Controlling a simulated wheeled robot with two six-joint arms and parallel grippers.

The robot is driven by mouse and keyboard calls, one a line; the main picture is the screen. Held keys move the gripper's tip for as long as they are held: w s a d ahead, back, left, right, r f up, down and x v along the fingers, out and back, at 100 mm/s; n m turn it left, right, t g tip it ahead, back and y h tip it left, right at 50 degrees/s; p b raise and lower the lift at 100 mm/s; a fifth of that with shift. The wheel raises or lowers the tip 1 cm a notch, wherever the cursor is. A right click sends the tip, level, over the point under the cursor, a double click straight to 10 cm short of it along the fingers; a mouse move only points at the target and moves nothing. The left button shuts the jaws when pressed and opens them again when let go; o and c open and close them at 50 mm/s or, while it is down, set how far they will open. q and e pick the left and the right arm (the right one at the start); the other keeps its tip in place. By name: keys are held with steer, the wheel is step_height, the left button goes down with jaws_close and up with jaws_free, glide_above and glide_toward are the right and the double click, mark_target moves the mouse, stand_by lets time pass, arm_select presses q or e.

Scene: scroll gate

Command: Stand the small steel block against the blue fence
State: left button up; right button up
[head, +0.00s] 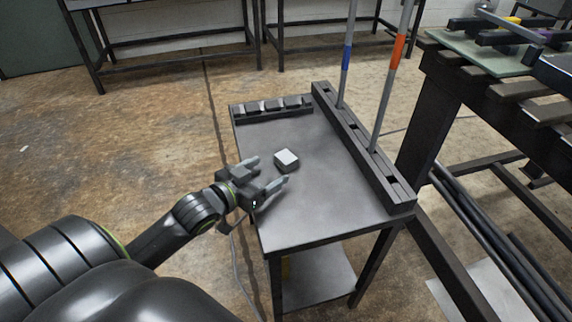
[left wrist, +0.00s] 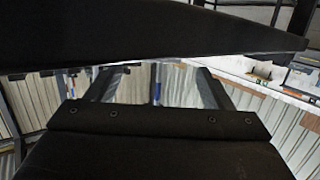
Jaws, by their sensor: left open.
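A small pale grey block (head: 287,158) lies on the grey table (head: 330,215), left of its middle. My left gripper (head: 272,169) comes in over the table's left edge. Its fingers are open and point at the block, which sits just beyond the fingertips; I cannot tell whether they touch. No plainly blue fence shows. A dark slotted rail (head: 349,138) runs along the table's right edge and carries a rod with a blue band (head: 346,57) and a rod with an orange band (head: 397,51). In the left wrist view dark shapes fill most of the picture and the block does not show.
A dark rack (head: 273,107) with several small blocks stands along the table's far edge. The tabletop between block and rail is clear. A larger dark-framed bench (head: 450,85) stands close on the right, with long bars (head: 480,225) below it.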

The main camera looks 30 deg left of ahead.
mark_target(281, 163)
arm_select(q)
steer(key=b+x, duration=0.2)
steer(key=x, duration=0.3)
steer(key=shift+a, duration=0.1)
steer(key=shift+w+f, duration=0.1)
steer(key=shift+w, duration=0.3)
arm_select(e)
steer(key=shift+w+a+r+t, duration=0.2)
steer(key=shift+a+r+t, duration=0.1)
steer(key=shift+r, duration=0.3)
steer(key=shift+w+a+r+t, duration=0.2)
steer(key=shift+r+t, duration=0.1)
steer(key=shift+r, duration=0.3)
arm_select(q)
jaws_close()
